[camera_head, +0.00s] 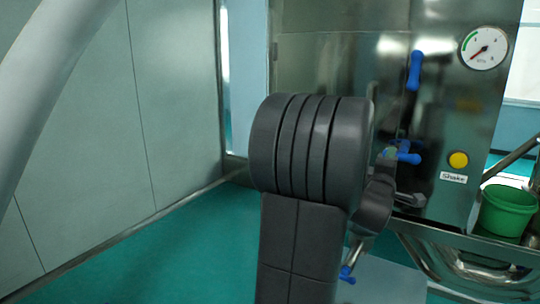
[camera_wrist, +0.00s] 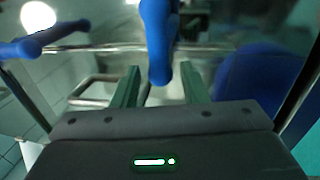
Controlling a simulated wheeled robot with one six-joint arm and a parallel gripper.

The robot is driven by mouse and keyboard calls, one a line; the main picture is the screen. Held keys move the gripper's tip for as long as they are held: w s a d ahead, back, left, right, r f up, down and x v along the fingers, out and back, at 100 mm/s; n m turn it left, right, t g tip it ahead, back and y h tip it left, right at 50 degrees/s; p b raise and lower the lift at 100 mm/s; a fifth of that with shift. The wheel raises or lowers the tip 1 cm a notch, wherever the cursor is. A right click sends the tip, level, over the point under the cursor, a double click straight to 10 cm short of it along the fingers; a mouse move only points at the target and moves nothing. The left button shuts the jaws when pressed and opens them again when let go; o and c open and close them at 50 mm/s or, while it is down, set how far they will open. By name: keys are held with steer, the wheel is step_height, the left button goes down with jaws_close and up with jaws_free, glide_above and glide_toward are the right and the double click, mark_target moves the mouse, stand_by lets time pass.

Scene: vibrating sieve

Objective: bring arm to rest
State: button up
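My dark arm stands in the middle of the head view, bent at a thick ribbed joint, and hides part of the machine. My gripper (camera_wrist: 160,68) shows in the wrist view with its two greenish fingers spread apart. A blue handle (camera_wrist: 158,35) hangs down into the space between the fingers, with a visible gap on each side. I cannot tell how far ahead of the fingertips it is. Another blue handle (camera_wrist: 40,38) lies slanted at the upper left of the wrist view. The gripper itself is not clear in the head view.
The steel machine (camera_head: 450,130) carries a gauge (camera_head: 484,48), an upright blue handle (camera_head: 414,70), a lower blue handle (camera_head: 405,154) and a yellow button (camera_head: 458,160) labelled Shake. A green bucket (camera_head: 505,212) is at right. Green floor (camera_head: 190,255) is clear at left.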

steer(key=b+v, duration=0.1)
steer(key=v, duration=0.9)
steer(key=p+x, duration=0.2)
steer(key=x, duration=1.2)
steer(key=shift+w+r+m+p, duration=0.1)
steer(key=shift+r+m+p, duration=0.2)
steer(key=shift+m+p, duration=0.35)
steer(key=shift+r+m+g+h+p, duration=0.2)
steer(key=shift+m+g+h+p, duration=0.3)
steer(key=shift+m, duration=0.55)
steer(key=shift+m+p, duration=0.4)
steer(key=shift+m, duration=0.4)
steer(key=shift+f, duration=0.15)
